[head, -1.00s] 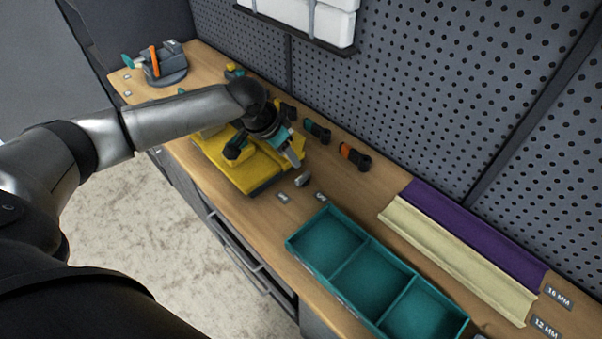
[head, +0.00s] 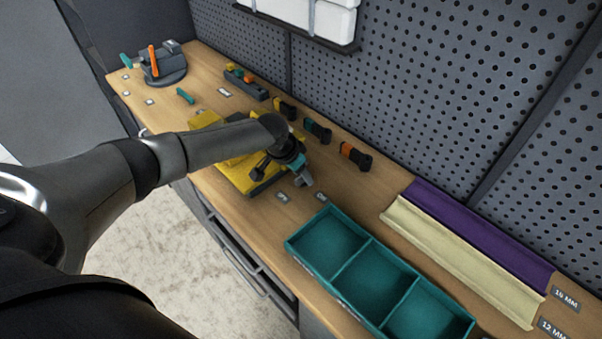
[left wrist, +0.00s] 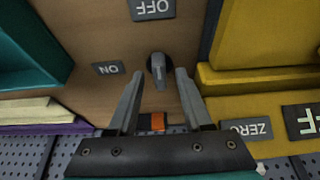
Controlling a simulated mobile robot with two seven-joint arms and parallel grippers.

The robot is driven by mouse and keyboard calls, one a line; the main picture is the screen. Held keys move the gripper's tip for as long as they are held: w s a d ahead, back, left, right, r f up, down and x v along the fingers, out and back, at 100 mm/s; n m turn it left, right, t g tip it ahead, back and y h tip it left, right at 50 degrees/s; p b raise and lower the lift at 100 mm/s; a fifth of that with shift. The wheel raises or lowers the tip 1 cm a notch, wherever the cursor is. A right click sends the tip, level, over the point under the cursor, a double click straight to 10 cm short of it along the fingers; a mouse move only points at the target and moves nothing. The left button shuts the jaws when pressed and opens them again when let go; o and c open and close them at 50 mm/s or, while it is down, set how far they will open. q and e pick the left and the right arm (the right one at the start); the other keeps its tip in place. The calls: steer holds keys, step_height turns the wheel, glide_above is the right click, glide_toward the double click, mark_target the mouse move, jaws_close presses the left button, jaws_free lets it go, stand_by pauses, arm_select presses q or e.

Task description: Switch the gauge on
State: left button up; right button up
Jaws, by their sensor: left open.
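A small grey switch lever (left wrist: 159,72) stands on the wooden bench beside a yellow device (left wrist: 262,40), which I take for the gauge. The ON label (left wrist: 108,68) and the OFF label (left wrist: 152,8) lie near the lever. I cannot tell which label it is set to. My left gripper (left wrist: 160,76) is open, with one finger on each side of the lever in the left wrist view; contact is not clear. In the head view my left gripper (head: 305,180) is beside the yellow device (head: 228,178) and largely covers the lever. My right gripper is not in view.
A teal tray with compartments (head: 363,250) lies to the right. Dark clamps (head: 318,130) stand behind the device, along the pegboard (head: 420,90). Purple and cream rails (head: 455,258) lie at the far right. A vise-like tool (head: 165,67) is at the far left.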

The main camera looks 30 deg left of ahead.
arm_select(q)
jaws_close()
stand_by(0.4)
